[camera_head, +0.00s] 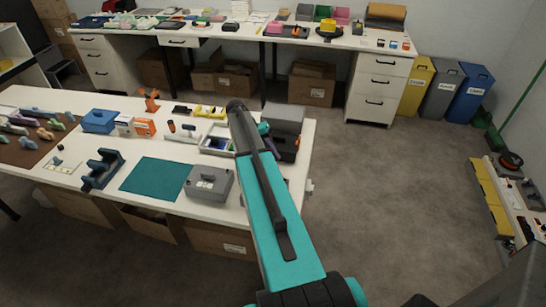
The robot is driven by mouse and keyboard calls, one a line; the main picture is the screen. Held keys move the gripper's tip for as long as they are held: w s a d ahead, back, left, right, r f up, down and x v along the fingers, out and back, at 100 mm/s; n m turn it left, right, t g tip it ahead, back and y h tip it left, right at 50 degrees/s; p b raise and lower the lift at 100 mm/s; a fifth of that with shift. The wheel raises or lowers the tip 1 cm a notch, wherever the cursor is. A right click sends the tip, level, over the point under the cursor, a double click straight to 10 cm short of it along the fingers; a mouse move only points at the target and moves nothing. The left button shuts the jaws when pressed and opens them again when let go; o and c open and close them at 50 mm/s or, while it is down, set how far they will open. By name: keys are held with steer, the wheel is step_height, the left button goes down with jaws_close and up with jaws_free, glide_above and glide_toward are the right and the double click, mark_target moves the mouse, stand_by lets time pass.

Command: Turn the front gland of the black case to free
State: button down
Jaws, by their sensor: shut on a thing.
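A black case with a grey top (286,118) stands near the right end of the near table, just right of my raised arm. My teal and dark arm runs up the middle of the picture and covers the left side of the case. I cannot make out the front gland, or whether anything touches it. My gripper is hidden behind my own arm; its fingertips do not show.
The white near table (225,160) holds a grey box (209,184), a teal mat (157,178), a dark blue cradle (102,169) and a light tray (218,139). Cartons stand beneath. Open floor (400,190) lies to the right, before a yellow bin (414,86).

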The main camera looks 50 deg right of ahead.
steer(key=shift+w+a+f+g+h+b, duration=0.15)
steer(key=shift+g+h+b, duration=0.15)
steer(key=shift+g, duration=0.25)
steer(key=shift+a+f+g+h+b, duration=0.15)
steer(key=shift+g+h, duration=0.15)
steer(key=shift+g, duration=0.25)
steer(key=shift+d, duration=0.1)
steer(key=c, duration=1.8)
jaws_free()
steer(key=shift+c, duration=0.2)
steer(key=shift+r, duration=0.15)
